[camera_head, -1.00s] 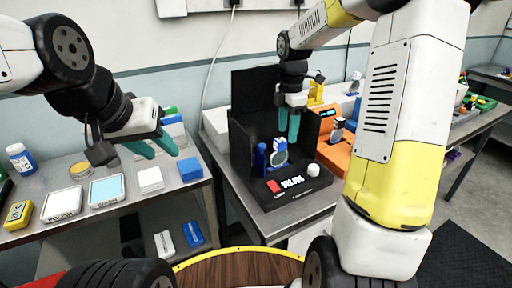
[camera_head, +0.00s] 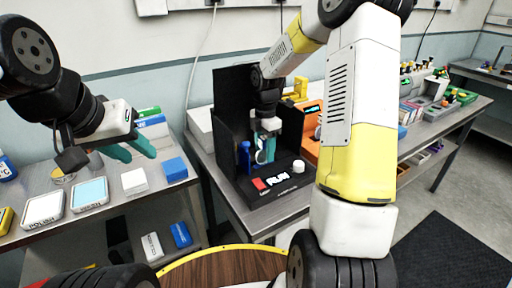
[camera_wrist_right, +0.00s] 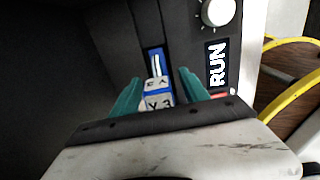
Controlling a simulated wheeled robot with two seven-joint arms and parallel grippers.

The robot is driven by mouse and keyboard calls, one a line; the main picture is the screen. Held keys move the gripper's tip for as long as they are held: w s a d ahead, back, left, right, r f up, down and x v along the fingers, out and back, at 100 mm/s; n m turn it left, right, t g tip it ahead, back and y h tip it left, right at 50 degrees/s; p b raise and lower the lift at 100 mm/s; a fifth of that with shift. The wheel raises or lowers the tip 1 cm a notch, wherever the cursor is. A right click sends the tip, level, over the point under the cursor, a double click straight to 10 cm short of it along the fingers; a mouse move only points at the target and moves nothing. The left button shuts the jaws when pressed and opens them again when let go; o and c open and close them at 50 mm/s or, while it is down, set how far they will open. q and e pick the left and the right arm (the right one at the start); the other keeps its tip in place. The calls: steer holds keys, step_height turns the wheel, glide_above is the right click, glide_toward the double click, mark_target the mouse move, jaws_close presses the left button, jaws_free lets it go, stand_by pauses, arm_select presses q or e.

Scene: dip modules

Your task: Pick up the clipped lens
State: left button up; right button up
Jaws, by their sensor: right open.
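The clipped lens, a round pale lens in a blue and white holder, stands in the black machine (camera_head: 228,110) marked RUN. In the right wrist view the holder's lettered white and blue part (camera_wrist_right: 157,97) shows between the teal fingers. My right gripper (camera_head: 265,153) is open, its fingers on either side of the holder; I cannot tell whether they touch it. In the head view the fingers partly hide the lens. My left gripper (camera_head: 140,154) is open and empty above the left bench.
A blue upright piece (camera_head: 245,157) stands just left of the lens. A white knob (camera_head: 298,166) and a red button sit at the machine's front. Black walls rise behind and to the left. An orange unit (camera_head: 309,135) stands to the right.

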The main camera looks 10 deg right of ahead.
jaws_close()
